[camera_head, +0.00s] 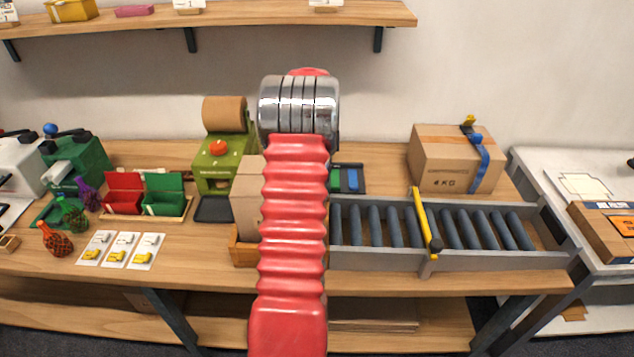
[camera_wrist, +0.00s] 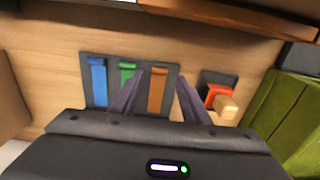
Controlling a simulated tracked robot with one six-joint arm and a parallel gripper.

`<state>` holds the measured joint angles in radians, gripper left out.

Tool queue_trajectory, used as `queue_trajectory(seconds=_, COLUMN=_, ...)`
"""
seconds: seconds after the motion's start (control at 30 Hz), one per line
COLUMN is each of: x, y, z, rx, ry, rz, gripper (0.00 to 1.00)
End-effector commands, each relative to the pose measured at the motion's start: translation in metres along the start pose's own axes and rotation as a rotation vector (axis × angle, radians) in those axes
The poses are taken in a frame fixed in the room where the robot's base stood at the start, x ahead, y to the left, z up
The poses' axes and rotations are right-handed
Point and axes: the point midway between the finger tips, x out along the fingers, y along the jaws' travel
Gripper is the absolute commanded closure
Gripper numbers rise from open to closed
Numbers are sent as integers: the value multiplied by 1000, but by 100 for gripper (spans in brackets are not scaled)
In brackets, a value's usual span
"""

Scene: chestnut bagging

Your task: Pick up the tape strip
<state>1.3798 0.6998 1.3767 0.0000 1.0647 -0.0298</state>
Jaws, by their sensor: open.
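Three tape strips lie side by side on a dark board (camera_wrist: 106,78) in the wrist view: a blue strip (camera_wrist: 97,82), a green strip (camera_wrist: 127,72) and an orange-brown strip (camera_wrist: 156,92). My gripper (camera_wrist: 160,76) is open and empty. Its two dark purple fingers reach toward the board, with the orange-brown strip seen between them and the left finger partly covering the green strip. In the head view, the blue strip (camera_head: 352,180) and green strip (camera_head: 335,180) show right of my red arm, which hides my gripper and the orange-brown strip.
A black pad with a small orange-and-tan object (camera_wrist: 220,100) lies right of the board in the wrist view, beside a green machine (camera_wrist: 290,120). In the head view, a grey roller conveyor (camera_head: 460,262) is in front of the board, and a cardboard box (camera_head: 440,165) stands to its right.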

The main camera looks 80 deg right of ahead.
Motion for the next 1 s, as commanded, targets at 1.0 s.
queue_trajectory(seconds=1.0, x=39, y=0, z=-1, rx=0, ry=0, rz=0, gripper=67)
